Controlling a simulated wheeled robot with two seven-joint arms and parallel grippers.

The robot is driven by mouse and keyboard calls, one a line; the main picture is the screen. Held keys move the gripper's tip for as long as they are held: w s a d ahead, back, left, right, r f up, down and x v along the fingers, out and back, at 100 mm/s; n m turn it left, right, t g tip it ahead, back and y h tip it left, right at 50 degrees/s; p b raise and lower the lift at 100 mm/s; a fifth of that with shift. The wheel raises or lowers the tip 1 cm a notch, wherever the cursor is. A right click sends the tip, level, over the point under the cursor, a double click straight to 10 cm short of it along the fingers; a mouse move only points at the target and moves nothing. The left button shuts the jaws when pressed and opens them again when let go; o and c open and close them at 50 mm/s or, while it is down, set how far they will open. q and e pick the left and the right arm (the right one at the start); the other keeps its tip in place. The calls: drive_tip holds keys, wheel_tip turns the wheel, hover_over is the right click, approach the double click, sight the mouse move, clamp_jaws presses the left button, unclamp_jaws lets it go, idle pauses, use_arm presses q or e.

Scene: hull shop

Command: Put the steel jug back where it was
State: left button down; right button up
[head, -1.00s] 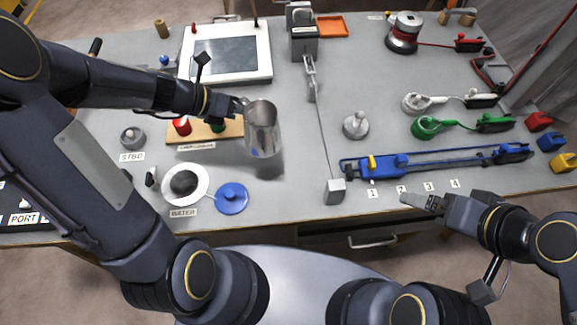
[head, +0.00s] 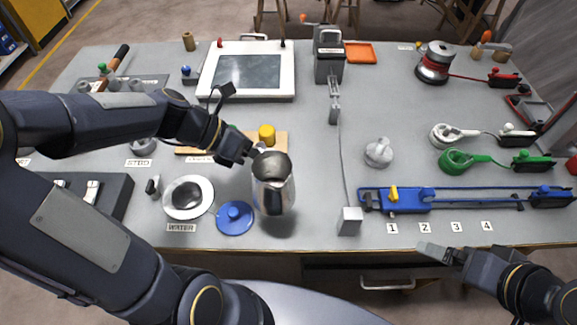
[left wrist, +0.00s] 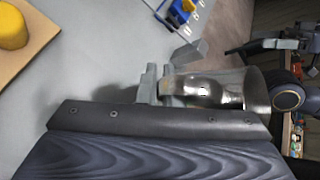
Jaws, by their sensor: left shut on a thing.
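The steel jug (head: 273,190) is upright, just right of the blue lid (head: 235,217) and near the bench's front edge. My left gripper (head: 256,153) is shut on it at its upper left, on the handle side. In the left wrist view, the jug (left wrist: 215,90) lies across the picture beyond the fingers of my left gripper (left wrist: 157,84). A shadow lies by its base; I cannot tell whether the base touches the bench. My right gripper (head: 440,250) is empty beyond the front edge at the right; its finger gap is too small to judge.
The WATER ring (head: 205,185) lies left of the blue lid. A wooden board (head: 190,151) with a yellow cylinder (head: 267,132) is behind the jug. A grey block (head: 349,222) with a line and a blue track (head: 470,201) stand to the right.

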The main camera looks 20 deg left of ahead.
use_arm(q)
drive_tip(key=w+f, duration=0.2)
drive_tip(key=w+d+f+b, duration=0.1)
drive_tip(key=w+f, duration=0.1)
drive_tip(key=w, duration=0.1)
drive_tip(key=w+f, duration=0.3)
drive_tip(key=shift+w+d+f+b, duration=0.1)
drive_tip(key=shift+w+d+b, duration=0.15)
drive_tip(key=shift+b, duration=0.05)
drive_tip(key=shift+w+f+b, duration=0.15)
drive_tip(key=shift+f+b, duration=0.05)
drive_tip(key=shift+f, duration=0.7)
drive_tip(key=shift+w+f+b, duration=0.1)
drive_tip(key=shift+f+b, duration=0.1)
drive_tip(key=shift+f, duration=0.7)
drive_tip(key=shift+f, duration=0.1)
drive_tip(key=c, duration=1.6)
unclamp_jaws()
drive_tip(key=shift+c, duration=0.2)
drive_tip(key=shift+o, duration=0.3)
